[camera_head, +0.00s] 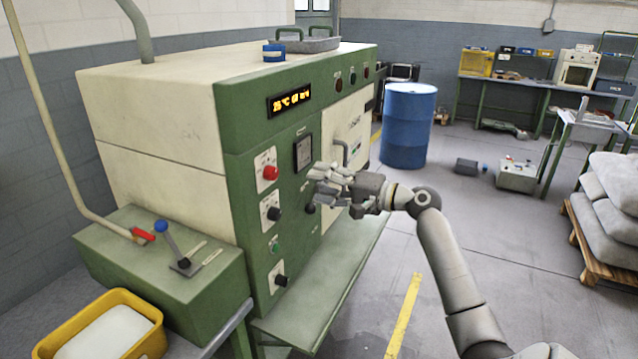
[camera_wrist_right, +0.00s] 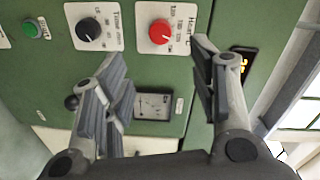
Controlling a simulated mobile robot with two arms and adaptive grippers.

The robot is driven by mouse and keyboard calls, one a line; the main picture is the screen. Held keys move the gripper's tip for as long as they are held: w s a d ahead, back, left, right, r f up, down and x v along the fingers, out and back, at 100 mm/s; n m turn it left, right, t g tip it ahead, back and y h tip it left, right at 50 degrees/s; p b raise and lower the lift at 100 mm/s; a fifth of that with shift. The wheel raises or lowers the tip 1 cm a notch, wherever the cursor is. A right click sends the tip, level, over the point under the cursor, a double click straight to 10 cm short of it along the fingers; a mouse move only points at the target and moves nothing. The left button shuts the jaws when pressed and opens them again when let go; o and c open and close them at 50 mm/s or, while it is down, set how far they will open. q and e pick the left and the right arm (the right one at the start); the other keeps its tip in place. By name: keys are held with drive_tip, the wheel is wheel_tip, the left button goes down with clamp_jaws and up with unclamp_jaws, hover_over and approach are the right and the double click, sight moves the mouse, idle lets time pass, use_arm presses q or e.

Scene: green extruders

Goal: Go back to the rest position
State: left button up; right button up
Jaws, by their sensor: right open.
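My right gripper (camera_head: 335,187) is open and empty in front of the green control panel of the extruder (camera_head: 235,130). In the right wrist view my right gripper (camera_wrist_right: 165,85) has its two fingers spread apart, with nothing between them. Behind the fingers the panel shows a red knob (camera_wrist_right: 160,31), a black knob (camera_wrist_right: 89,29), a green button (camera_wrist_right: 30,29) and a gauge (camera_wrist_right: 153,105). In the head view the red knob (camera_head: 270,173) is left of the gripper, and the gauge (camera_head: 303,151) is just above it. My left gripper does not show.
A green shelf (camera_head: 335,275) juts out below the panel. A blue drum (camera_head: 408,125) stands beyond the extruder. A yellow bin (camera_head: 150,345) is at the front left. Sacks (camera_head: 610,205) lie on a pallet (camera_head: 590,262) at the right. The floor around the yellow line (camera_head: 404,315) is clear.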

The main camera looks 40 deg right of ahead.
drive_tip(key=s+f+g+h, duration=0.2)
drive_tip(key=f+g+h, duration=0.1)
drive_tip(key=f, duration=1.6)
drive_tip(key=s+f+g+h, duration=0.2)
drive_tip(key=f+g, duration=0.1)
drive_tip(key=f, duration=1.6)
drive_tip(key=s+a+f+n+g+h+b, duration=0.1)
drive_tip(key=s+a+f+g, duration=0.15)
drive_tip(key=s+f, duration=0.65)
drive_tip(key=s+a+f+n+g+h+b, duration=0.15)
drive_tip(key=s+a+f, duration=0.3)
drive_tip(key=f, duration=0.75)
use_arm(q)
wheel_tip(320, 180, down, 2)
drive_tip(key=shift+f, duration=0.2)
use_arm(e)
drive_tip(key=s+a+f+n+g, duration=0.1)
drive_tip(key=s+a+f+n, duration=0.2)
drive_tip(key=s, duration=0.7)
drive_tip(key=s+a+f+n+g, duration=0.2)
drive_tip(key=s+a+f+n, duration=0.2)
drive_tip(key=s+a+f, duration=0.4)
drive_tip(key=s+a+f+n+g, duration=0.2)
drive_tip(key=s+a+f+n, duration=0.2)
drive_tip(key=s, duration=1)
drive_tip(key=shift+s+a+f+y, duration=0.15)
drive_tip(key=shift+a+f+y, duration=0.3)
drive_tip(key=shift+a+f, duration=0.45)
